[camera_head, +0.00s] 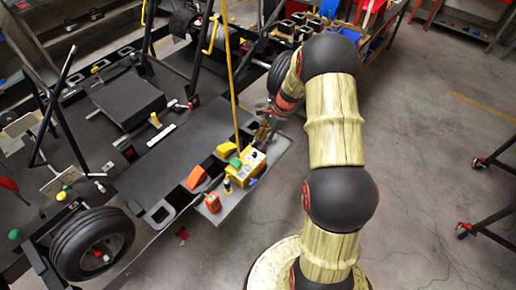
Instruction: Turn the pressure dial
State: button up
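A yellow box (245,168) sits on a grey side shelf of the kart stand, with small dark and light controls on its top. A dark round spot on its light top plate (255,156) looks like a dial, but it is too small to be sure or to read its setting. My gripper (264,137) is at the end of my arm, just above and behind the box's far right corner. Its fingers are small and partly lost against the dark stand, so whether they touch the box or are open cannot be told.
A thin yellow pole (231,85) rises close to the box. An orange block (196,177), a red-orange device (212,203) and a small dark bottle (228,186) stand near it. A wheel (92,244) is at lower left.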

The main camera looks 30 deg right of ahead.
jog(key=v, duration=0.5)
jog(key=shift+d+r, duration=0.15)
jog(key=shift+r, duration=0.15)
jog(key=s+a+r+n+t+h+b, duration=0.2)
jog(key=s+a+r+n+b, duration=0.5)
jog(key=s+a+n, duration=0.3)
jog(key=s+a+r+n+t+h+b, duration=0.2)
jog(key=s+a+r+n+b, duration=0.4)
jog(key=s+a+n, duration=0.5)
jog(key=s+a+r, duration=0.1)
jog(key=s, duration=0.4)
jog(key=shift+n+b, duration=0.3)
jog(key=shift+b, duration=0.1)
